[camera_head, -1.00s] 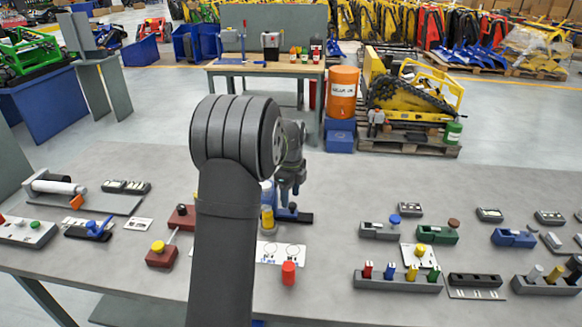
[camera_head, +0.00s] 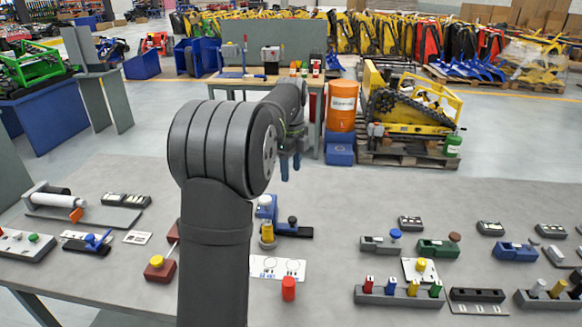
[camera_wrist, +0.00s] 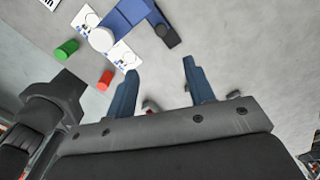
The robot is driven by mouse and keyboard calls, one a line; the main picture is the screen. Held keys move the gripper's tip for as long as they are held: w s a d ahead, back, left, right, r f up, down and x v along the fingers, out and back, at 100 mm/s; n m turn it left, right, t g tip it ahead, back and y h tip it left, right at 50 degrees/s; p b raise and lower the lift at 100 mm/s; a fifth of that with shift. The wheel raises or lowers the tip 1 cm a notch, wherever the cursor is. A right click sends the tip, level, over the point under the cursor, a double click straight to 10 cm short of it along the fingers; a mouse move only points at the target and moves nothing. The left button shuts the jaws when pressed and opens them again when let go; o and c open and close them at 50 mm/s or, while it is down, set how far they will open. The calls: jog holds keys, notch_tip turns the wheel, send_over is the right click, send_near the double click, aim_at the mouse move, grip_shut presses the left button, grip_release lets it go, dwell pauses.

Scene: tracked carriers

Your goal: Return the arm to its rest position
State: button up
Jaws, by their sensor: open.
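My gripper (camera_head: 290,165) is raised above the far part of the grey table (camera_head: 340,200), with my arm reaching up from the front of the picture. In the wrist view its two blue fingers (camera_wrist: 158,90) are apart with nothing between them. Below it stands a blue fixture (camera_head: 268,212) with a yellow cylinder (camera_head: 267,233) at its front. The fixture also shows in the wrist view (camera_wrist: 128,18). A red cylinder (camera_head: 288,289) stands on the table near a white card (camera_head: 285,268).
Left are a roller stand (camera_head: 80,212) and a dark red block with a yellow knob (camera_head: 158,268), partly behind my arm. Right are a rack of coloured cylinders (camera_head: 400,293) and several small blocks. The table's middle right is mostly clear.

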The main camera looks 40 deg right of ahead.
aim_at(292, 218)
jog(key=shift+f, duration=0.15)
notch_tip(292, 218, down, 17)
jog(key=shift+f, duration=0.15)
jog(key=shift+s+d, duration=0.2)
dwell(0.5)
